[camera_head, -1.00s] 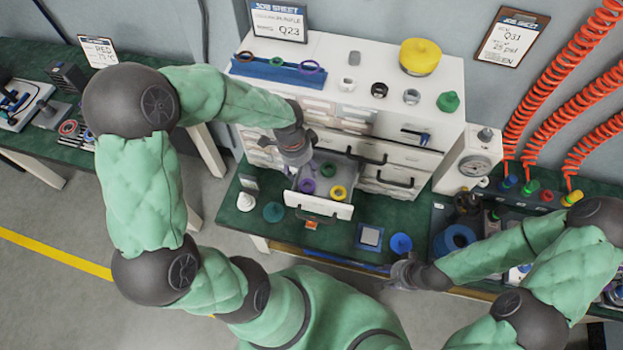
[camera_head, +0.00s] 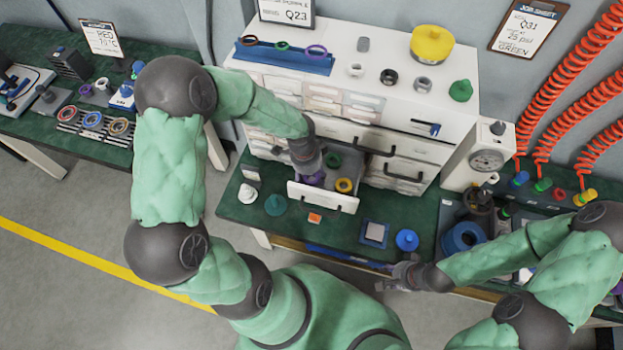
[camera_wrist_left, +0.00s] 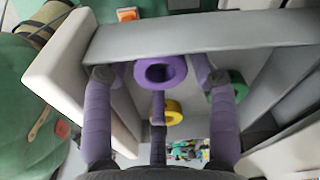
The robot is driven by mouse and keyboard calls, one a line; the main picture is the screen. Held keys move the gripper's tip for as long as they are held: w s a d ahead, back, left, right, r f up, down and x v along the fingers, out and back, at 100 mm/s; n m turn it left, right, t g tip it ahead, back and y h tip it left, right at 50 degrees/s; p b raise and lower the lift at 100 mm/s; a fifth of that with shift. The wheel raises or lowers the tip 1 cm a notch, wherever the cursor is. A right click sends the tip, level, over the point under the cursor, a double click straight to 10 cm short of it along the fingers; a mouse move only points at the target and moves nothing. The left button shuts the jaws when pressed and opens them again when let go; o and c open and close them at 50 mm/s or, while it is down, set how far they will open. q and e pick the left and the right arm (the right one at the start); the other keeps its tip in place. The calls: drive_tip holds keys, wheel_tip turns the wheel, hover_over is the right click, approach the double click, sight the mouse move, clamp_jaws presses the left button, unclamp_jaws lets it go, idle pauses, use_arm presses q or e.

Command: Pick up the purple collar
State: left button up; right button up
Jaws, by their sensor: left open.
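The purple collar (camera_head: 314,179) lies in an open drawer (camera_head: 322,197), partly hidden by my left gripper (camera_head: 308,172). In the left wrist view the purple collar (camera_wrist_left: 160,70) shows its round hole, between the spread purple-padded fingers of my left gripper (camera_wrist_left: 161,76). The fingers stand apart on either side of it and do not hold it. My right gripper (camera_head: 400,275) is near the bench's front edge, away from the drawer; its fingers are too small to judge.
A yellow collar (camera_head: 344,185) and a green collar (camera_head: 333,160) share the drawer. The drawer walls stand close around my left fingers. The white cabinet (camera_head: 395,115) rises behind. A blue round part (camera_head: 406,240) stands on the green bench.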

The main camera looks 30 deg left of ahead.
use_arm(q)
drive_tip(key=shift+r, duration=0.1)
drive_tip(key=c, duration=1.1)
drive_tip(key=shift+r, duration=0.1)
